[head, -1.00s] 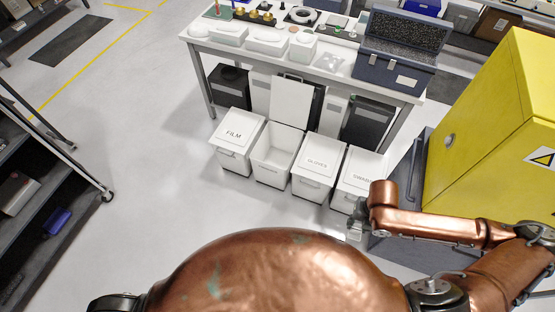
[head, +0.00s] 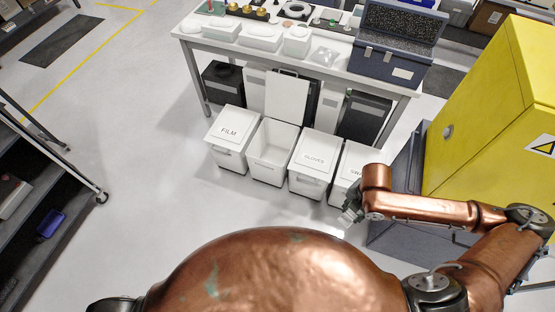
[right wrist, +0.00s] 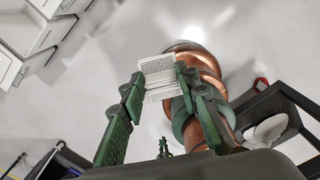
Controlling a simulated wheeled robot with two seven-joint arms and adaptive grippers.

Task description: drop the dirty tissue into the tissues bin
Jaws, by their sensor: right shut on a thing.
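My right gripper (head: 352,206) hangs in front of the rightmost bin, apart from the bins. In the right wrist view its green fingers (right wrist: 160,80) are shut on a white, ribbed, folded thing (right wrist: 158,66), which seems to be the tissue. An open white bin (head: 270,168) stands between the FILM bin (head: 232,150) and the GLOVES bin (head: 311,173). Its lid (head: 287,97) is up, its visible inside looks empty, and its front label is too small to read. My left gripper is out of view.
A partly hidden bin (head: 347,180), its label cut off by my arm, stands right of GLOVES. Behind the bins is a white table (head: 290,57) with boxes. A yellow cabinet (head: 490,110) stands at right, a dark shelf rack (head: 50,200) at left. The floor before the bins is clear.

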